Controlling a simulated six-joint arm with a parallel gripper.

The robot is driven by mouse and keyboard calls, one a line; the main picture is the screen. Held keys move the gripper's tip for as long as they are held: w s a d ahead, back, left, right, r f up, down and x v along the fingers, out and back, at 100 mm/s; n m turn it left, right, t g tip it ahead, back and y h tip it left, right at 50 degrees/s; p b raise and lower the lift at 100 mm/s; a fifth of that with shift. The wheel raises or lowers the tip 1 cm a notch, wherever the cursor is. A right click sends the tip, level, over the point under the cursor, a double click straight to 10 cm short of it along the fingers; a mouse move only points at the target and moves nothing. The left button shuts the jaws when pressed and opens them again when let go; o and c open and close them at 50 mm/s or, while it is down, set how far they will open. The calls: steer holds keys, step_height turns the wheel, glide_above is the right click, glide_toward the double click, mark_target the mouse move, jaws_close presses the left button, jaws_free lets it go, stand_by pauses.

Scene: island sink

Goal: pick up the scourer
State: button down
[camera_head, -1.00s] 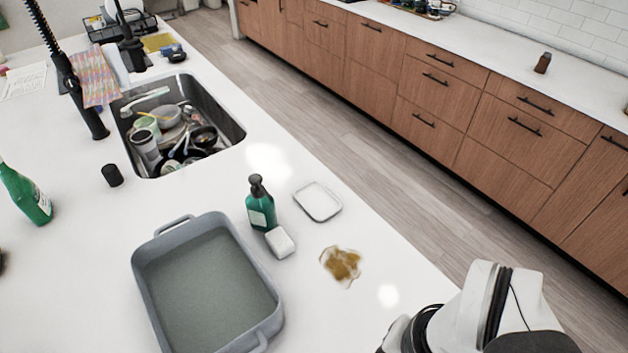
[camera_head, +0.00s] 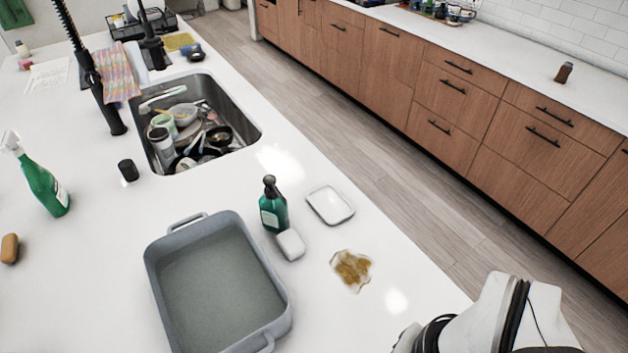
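I cannot tell for sure which thing is the scourer. A tan oblong piece (camera_head: 9,248), which looks like a sponge, lies at the far left edge of the view. A flat yellow piece (camera_head: 180,41) lies behind the sink. My white arm shows at the bottom right, apart from all of these. My gripper is out of view.
The sink (camera_head: 252,135) holds a pile of dishes. A white soap tray (camera_head: 330,205) and a brown spill (camera_head: 352,268) are near the counter's right edge. A green spray bottle (camera_head: 44,180) and a black cup (camera_head: 128,170) stand at left. The counter between them is clear.

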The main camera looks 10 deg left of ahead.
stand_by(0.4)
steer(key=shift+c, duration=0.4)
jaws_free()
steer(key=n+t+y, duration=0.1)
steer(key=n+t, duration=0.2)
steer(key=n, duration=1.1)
glide_above(291, 241)
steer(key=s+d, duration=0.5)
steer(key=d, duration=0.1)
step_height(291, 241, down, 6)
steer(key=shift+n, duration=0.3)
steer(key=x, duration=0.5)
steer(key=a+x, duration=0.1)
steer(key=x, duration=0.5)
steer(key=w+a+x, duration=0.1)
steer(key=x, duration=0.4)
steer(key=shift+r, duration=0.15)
